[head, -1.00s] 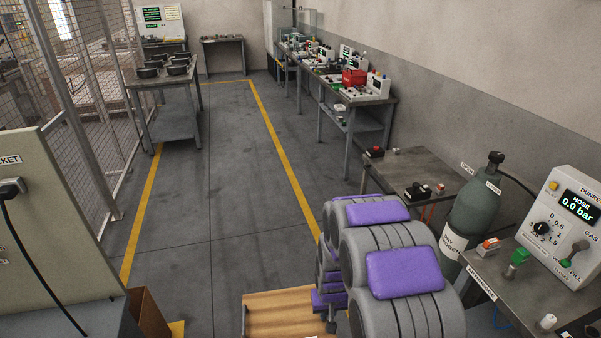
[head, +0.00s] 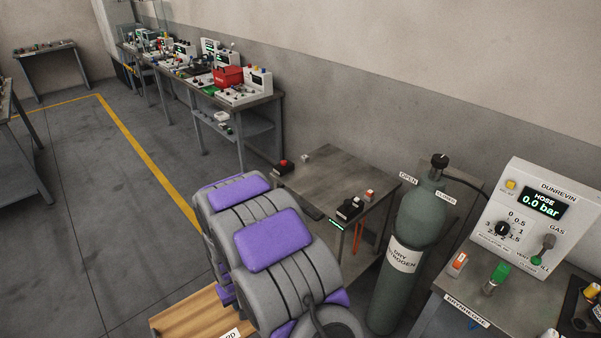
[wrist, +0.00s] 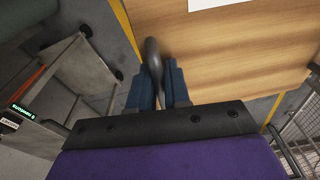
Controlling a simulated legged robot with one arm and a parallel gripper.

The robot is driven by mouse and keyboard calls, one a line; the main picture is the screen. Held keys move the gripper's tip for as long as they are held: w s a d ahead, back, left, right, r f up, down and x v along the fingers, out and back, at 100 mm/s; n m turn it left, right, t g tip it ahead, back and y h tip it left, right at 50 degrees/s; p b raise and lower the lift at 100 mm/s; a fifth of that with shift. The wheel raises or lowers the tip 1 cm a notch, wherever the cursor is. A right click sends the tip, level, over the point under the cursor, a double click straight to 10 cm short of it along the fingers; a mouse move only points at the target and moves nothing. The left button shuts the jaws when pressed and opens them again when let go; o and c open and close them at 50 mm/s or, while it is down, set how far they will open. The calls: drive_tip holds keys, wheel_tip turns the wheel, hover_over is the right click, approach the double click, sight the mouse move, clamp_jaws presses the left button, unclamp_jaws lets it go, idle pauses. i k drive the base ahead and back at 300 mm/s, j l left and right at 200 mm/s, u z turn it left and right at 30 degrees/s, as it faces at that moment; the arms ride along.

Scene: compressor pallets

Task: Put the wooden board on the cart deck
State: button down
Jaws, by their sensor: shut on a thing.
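The wooden board (head: 185,316) shows at the bottom left of my arm in the head view, with part of a white label on it. In the wrist view the board (wrist: 225,55) fills the upper right, with a white label at its top edge. My gripper (wrist: 157,80) has its blue-grey fingers closed around a dark rounded handle (wrist: 153,55) that lies in front of the board. The handle's joint with the board is hidden. My arm hides the gripper in the head view. I cannot pick out a cart deck with certainty.
A grey table (head: 330,175) with small switches stands right of my arm. A green gas cylinder (head: 395,260) and a bench with a hose panel (head: 535,220) are further right. A long workbench (head: 255,98) runs along the wall. Floor at left is open.

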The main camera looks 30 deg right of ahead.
sight(325, 183)
drive_tip(key=i, duration=1.45)
drive_tip(key=i+z, duration=0.15)
drive_tip(key=i, duration=0.45)
drive_tip(key=i+j+z, duration=0.2)
drive_tip(key=i, duration=0.4)
drive_tip(key=z, duration=2.9)
drive_tip(key=j, duration=0.4)
drive_tip(key=k+j, duration=0.15)
drive_tip(key=j, duration=0.3)
drive_tip(key=z, duration=0.05)
